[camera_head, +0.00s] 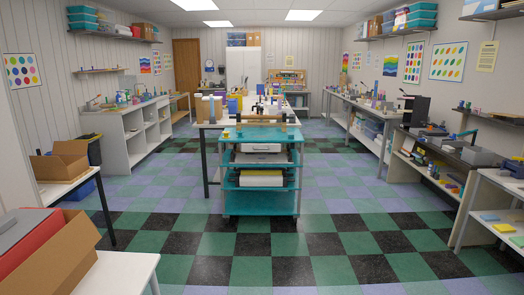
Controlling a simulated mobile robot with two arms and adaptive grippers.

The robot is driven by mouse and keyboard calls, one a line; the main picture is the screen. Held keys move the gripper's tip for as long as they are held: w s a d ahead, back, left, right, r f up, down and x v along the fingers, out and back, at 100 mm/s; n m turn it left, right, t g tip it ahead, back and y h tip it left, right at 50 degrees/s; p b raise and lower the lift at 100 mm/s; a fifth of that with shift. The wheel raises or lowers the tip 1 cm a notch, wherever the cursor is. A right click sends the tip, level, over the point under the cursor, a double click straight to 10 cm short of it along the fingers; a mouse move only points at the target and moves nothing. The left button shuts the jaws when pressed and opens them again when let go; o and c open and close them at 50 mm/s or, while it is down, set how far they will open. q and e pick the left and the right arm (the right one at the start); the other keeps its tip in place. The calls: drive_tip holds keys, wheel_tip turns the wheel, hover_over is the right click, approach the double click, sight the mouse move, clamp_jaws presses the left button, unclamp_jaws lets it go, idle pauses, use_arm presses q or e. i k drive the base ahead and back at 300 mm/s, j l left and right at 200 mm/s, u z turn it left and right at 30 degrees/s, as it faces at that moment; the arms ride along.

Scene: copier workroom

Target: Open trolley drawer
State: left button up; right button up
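A teal trolley (262,213) stands upright on the checkered floor near the middle of the view. It has several shelf levels, and a wooden bar runs across above its top. A white drawer-like unit (259,148) sits under the top shelf, and its front seems flush with the trolley. A yellowish-white block or drawer (261,181) sits on the shelf below. I cannot tell where a handle is at this size. Neither of my grippers shows in the head view.
A long white table (213,122) with many items stands right behind the trolley. Workbenches line both side walls. A small table with a cardboard box (62,160) is at left, and another open box (48,255) is at front left. The floor (320,245) before the trolley is clear.

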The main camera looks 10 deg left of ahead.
sight(247, 146)
drive_tip(key=i+l+z, duration=0.1)
drive_tip(key=l, duration=0.25)
drive_tip(key=i+l+z, duration=0.1)
drive_tip(key=i+l, duration=0.2)
drive_tip(key=i+l+z, duration=0.1)
drive_tip(key=l, duration=0.35)
drive_tip(key=i+l, duration=0.2)
drive_tip(key=i, duration=0.2)
drive_tip(key=i+l, duration=0.2)
drive_tip(key=i, duration=0.15)
drive_tip(key=i+l, duration=0.2)
drive_tip(key=i, duration=0.2)
drive_tip(key=i+j+u, duration=0.2)
drive_tip(key=i+u, duration=0.75)
drive_tip(key=i+l+u, duration=0.2)
drive_tip(key=i+u, duration=0.25)
drive_tip(key=i, duration=0.2)
